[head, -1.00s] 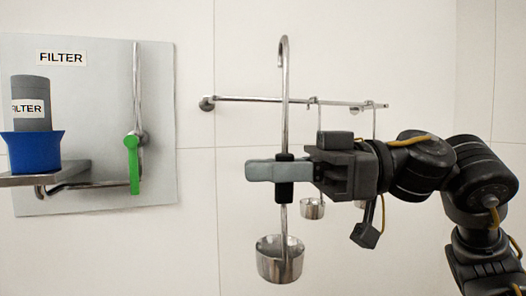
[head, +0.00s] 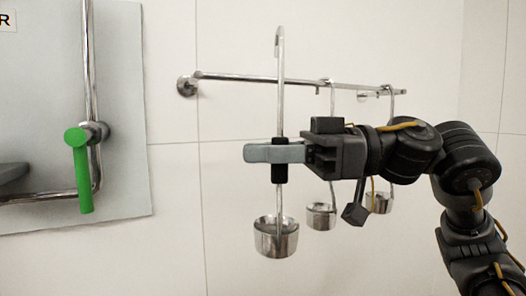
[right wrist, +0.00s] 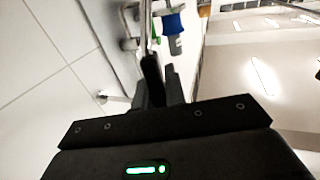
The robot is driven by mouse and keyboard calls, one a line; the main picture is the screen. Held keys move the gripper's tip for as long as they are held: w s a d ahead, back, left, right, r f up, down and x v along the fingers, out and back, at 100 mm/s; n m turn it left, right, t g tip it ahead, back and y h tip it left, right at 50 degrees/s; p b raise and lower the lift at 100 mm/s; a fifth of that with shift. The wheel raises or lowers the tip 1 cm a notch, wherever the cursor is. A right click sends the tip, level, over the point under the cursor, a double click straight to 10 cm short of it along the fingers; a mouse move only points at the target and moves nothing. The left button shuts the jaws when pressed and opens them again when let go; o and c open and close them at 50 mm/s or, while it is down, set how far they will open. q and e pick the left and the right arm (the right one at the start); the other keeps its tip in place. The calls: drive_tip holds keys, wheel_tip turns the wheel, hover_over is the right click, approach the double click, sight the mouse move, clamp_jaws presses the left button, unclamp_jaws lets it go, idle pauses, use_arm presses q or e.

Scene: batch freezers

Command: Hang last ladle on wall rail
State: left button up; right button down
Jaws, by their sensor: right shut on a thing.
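My right gripper (head: 280,153) is shut on the black grip sleeve of a steel ladle (head: 276,236). The ladle hangs upright, cup down. Its top hook (head: 279,40) stands above the wall rail (head: 255,78), and its shaft crosses in front of the rail in the head view. I cannot tell whether it touches the rail. Two other ladles, a middle one (head: 321,216) and a right one (head: 379,203), hang from the rail to the right. In the right wrist view, the dark sleeve (right wrist: 151,72) shows between the fingers. My left gripper is not in view.
A grey panel (head: 140,120) with steel pipes and a green-handled valve (head: 80,165) is on the wall at left. The rail is free between its left wall mount (head: 187,86) and the middle ladle. The right wrist view shows a blue funnel (right wrist: 174,24).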

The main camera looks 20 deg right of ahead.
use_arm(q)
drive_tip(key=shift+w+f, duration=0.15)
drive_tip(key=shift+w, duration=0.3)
use_arm(e)
drive_tip(key=w+f, duration=0.3)
drive_tip(key=w, duration=0.6)
drive_tip(key=shift+a, duration=0.2)
